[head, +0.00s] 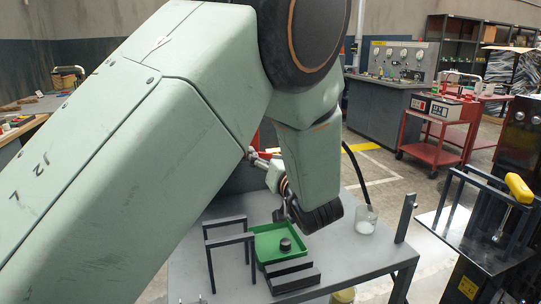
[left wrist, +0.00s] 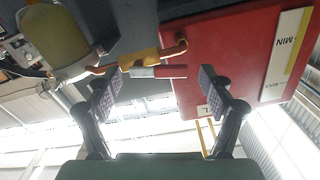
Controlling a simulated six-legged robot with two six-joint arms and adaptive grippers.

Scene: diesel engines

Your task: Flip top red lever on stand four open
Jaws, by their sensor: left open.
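A small red lever (left wrist: 172,72) on a brass valve (left wrist: 138,62) shows in the left wrist view, beyond and between the fingertips of my left gripper (left wrist: 160,82). The lever lies roughly level in the picture, beside a red panel (left wrist: 235,60) with a MIN label. The left fingers are spread wide and hold nothing; I cannot tell whether they touch the lever. The lever is not visible there, and I see no stand number.
A dark stand with a yellow handle (head: 518,187) is at right. A red cart (head: 432,152) stands behind. Bare floor lies between.

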